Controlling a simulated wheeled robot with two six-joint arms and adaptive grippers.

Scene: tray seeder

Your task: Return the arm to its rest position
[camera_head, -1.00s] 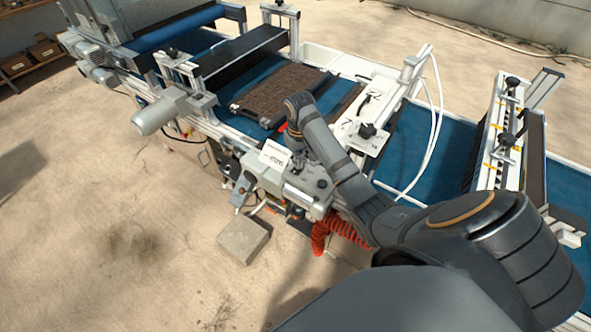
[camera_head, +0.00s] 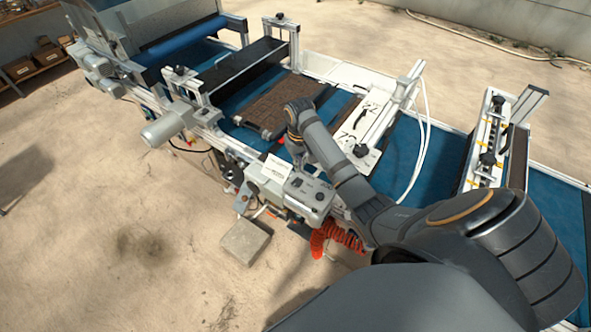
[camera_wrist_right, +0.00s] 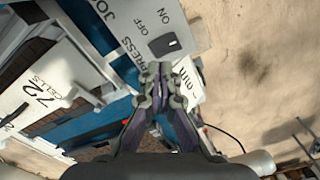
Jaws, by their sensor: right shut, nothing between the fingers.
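My right gripper (camera_wrist_right: 158,85) is shut and empty in the right wrist view, its fingertips together in front of the grey control box (camera_wrist_right: 140,30). I cannot tell whether the tips touch the box. The box carries a dark switch (camera_wrist_right: 165,43) with ON and OFF lettering. In the head view my right arm reaches in from the lower right. The right gripper (camera_head: 297,160) points down near the control box (camera_head: 300,196) and is small there. My left gripper is not in view.
The seeder line has a blue belt (camera_head: 405,150). A dark soil-filled tray (camera_head: 281,104) lies on it beyond my wrist. A red coiled hose (camera_head: 335,238) and a concrete block (camera_head: 245,242) are below.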

